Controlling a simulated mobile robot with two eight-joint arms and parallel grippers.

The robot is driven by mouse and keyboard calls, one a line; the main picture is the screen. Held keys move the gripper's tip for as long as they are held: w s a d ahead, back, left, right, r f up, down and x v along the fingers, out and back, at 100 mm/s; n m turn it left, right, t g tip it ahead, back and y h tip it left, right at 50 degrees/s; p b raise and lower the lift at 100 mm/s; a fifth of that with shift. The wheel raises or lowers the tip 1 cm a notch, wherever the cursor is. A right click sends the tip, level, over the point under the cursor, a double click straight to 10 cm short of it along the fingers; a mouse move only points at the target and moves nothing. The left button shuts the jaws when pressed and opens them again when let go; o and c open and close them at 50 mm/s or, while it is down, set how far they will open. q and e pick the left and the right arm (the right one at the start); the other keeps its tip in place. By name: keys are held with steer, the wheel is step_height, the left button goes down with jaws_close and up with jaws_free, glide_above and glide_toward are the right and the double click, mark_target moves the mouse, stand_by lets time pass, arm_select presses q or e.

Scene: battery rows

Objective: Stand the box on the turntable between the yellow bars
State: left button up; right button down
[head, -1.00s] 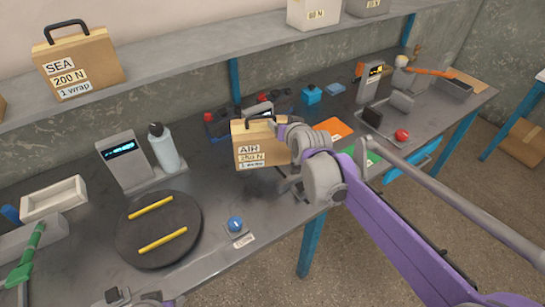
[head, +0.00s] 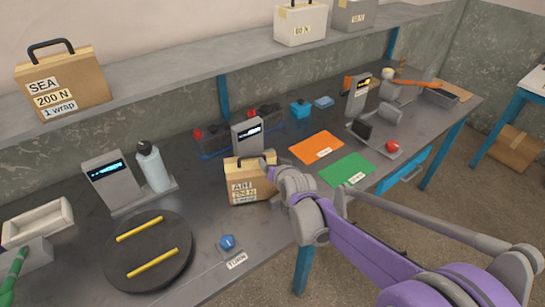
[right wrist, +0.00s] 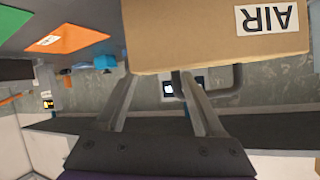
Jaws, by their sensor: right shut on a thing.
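The tan AIR box (head: 248,183) is held in my right gripper (head: 268,170), left of the green mat. In the right wrist view the box (right wrist: 190,30) appears upside down, and my right gripper's two fingers (right wrist: 158,95) reach its handle side. It looks roughly upright; I cannot tell whether its base touches the table. The black round turntable (head: 150,249) lies at the front left, its top empty except for two parallel yellow bars, a far one (head: 139,229) and a near one (head: 152,267). My left gripper is not in view.
A blue TURN button (head: 227,242) sits just right of the turntable. A grey display unit (head: 112,180) and a bottle (head: 152,168) stand behind it. Another display (head: 246,135) stands behind the box. Orange (head: 317,148) and green (head: 347,170) mats lie right. A SEA box (head: 62,90) is on the shelf.

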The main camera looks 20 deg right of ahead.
stand_by(0.3)
steer(key=shift+c, duration=2)
jaws_free()
steer(key=shift+f, duration=0.2)
steer(key=o, duration=0.4)
steer(key=shift+r, duration=0.15)
